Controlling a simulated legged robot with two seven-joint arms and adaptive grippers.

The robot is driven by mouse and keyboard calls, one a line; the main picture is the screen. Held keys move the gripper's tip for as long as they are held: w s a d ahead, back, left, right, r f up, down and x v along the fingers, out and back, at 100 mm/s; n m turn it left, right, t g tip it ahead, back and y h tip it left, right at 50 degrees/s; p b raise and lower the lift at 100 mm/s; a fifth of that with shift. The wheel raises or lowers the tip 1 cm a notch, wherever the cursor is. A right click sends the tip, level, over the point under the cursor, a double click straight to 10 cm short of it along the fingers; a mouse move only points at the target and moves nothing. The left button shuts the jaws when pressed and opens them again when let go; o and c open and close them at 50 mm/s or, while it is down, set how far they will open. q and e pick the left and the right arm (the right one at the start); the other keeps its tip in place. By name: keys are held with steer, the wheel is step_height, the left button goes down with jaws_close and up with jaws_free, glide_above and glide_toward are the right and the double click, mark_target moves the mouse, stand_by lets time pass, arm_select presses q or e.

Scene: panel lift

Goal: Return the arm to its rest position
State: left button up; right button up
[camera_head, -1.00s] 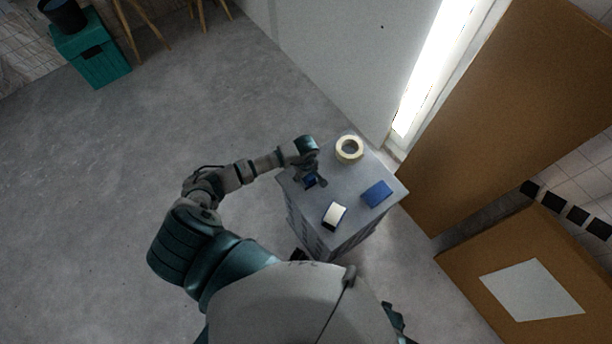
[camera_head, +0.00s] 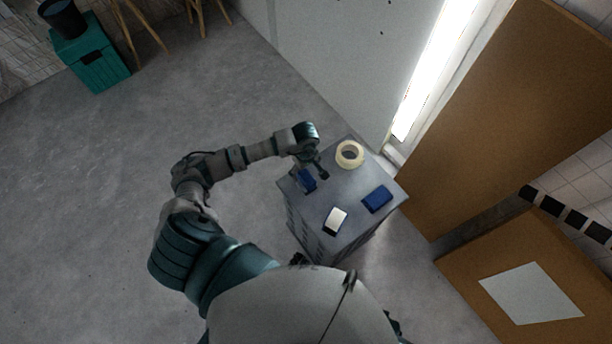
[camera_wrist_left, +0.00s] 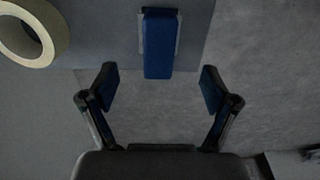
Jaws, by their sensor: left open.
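My left arm (camera_head: 205,168) reaches in from the left of the head view. Its gripper (camera_head: 312,174) is over the left part of the grey cabinet top (camera_head: 335,190). In the left wrist view the gripper (camera_wrist_left: 155,90) is open and empty, its two blue-padded fingers spread apart. A blue block (camera_wrist_left: 159,45) shows beyond the fingertips, apart from them; it also shows in the head view (camera_head: 306,180) beside the gripper near the cabinet's left edge. My right gripper is not in view.
A cream tape roll (camera_head: 349,154), a white-topped block (camera_head: 335,220) and a blue box (camera_head: 377,199) sit on the cabinet. Brown panels (camera_head: 500,110) stand at the right by a white wall. A teal crate (camera_head: 92,60) is at the far left. Much floor at left is clear.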

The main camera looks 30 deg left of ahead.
arm_select(q)
steer(key=shift+a+r, duration=0.2)
steer(key=shift+r, duration=0.7)
steer(key=shift+d+r, duration=0.15)
steer(key=shift+r, duration=0.1)
steer(key=shift+d, duration=0.15)
